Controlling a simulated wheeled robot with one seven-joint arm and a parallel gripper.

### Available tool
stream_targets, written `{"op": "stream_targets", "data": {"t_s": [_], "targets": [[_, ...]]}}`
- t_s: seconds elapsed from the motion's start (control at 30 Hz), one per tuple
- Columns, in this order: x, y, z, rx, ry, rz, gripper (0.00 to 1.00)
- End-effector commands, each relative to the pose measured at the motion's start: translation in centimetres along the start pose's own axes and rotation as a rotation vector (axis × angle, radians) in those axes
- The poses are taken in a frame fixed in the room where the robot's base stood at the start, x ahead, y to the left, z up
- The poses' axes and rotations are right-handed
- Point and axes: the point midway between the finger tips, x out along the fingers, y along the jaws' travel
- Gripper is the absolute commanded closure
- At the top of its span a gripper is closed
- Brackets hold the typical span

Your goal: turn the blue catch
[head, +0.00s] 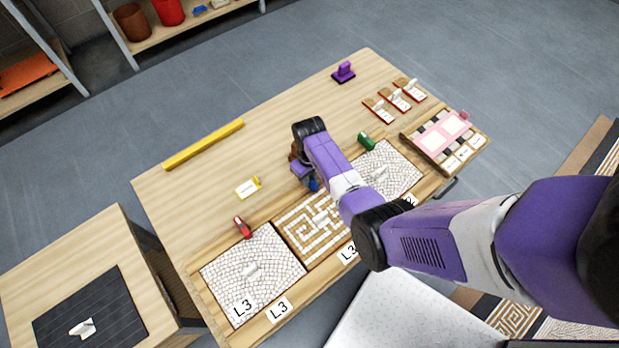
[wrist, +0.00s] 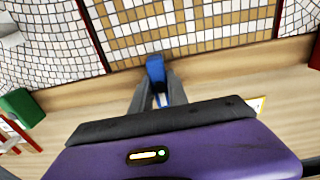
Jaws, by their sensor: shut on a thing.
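The blue catch (wrist: 155,72) stands at the edge of the middle mosaic panel (wrist: 190,30) in the wrist view. My gripper (wrist: 158,92) is shut on it, with one finger on each side. In the head view a small part of the blue catch (head: 314,184) shows beside my gripper (head: 310,181), and my arm hides the rest of it. The middle panel (head: 300,235) has a tan and white maze pattern there. I cannot tell how far the catch is turned.
A red catch (head: 242,227) stands by the left panel (head: 225,275) and a green catch (head: 366,141) by the right panel (head: 400,165). A yellow-and-white tag (head: 248,187), a yellow bar (head: 204,144) and a purple piece (head: 343,73) lie on the table (head: 180,200).

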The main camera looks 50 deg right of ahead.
Motion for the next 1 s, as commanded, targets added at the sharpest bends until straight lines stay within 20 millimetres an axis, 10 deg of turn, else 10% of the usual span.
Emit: {"op": "stream_targets", "data": {"t_s": [0.13, 0.17, 0.27, 0.67, 1.0], "targets": [[0.0, 0.0, 0.0, -0.003, -0.001, 0.001, 1.0], [0.0, 0.0, 0.0, -0.003, -0.001, 0.001, 0.76], [0.0, 0.0, 0.0, -0.002, -0.001, 0.001, 0.58], [-0.6, 0.0, 0.0, -0.001, 0.001, 0.001, 0.58], [-5.8, 0.0, 0.0, -0.002, 0.003, 0.002, 0.58]]}}
